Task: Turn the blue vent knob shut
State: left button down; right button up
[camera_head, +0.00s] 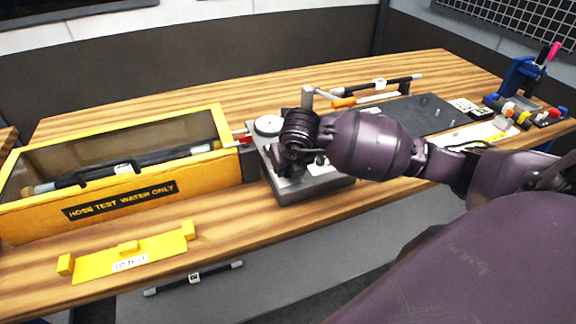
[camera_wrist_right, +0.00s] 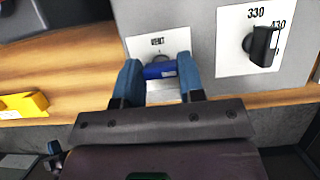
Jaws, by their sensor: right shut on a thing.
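The blue vent knob (camera_wrist_right: 158,71) shows in the right wrist view, in front of a white plate marked VENT (camera_wrist_right: 160,42) on a grey panel. My right gripper (camera_wrist_right: 161,68) has one blue finger on each side of the knob and is shut on it. The knob lies with its long side roughly across the view, between the fingers. In the head view my right wrist hides the knob; the arm comes in from the right over the grey test unit (camera_head: 318,186) with its round gauge (camera_head: 268,125). My left gripper is not in view.
A black knob (camera_wrist_right: 262,46) on a plate marked 330 and 430 is right of the vent plate. A yellow box (camera_head: 120,200) with a clear lid stands left of the unit. A yellow bracket (camera_head: 130,262) lies in front. A dark mat (camera_head: 425,112) lies behind my right arm.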

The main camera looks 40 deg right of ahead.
jog(key=o, duration=0.9)
jog(key=shift+o, duration=0.2)
jog(key=v, duration=1.1)
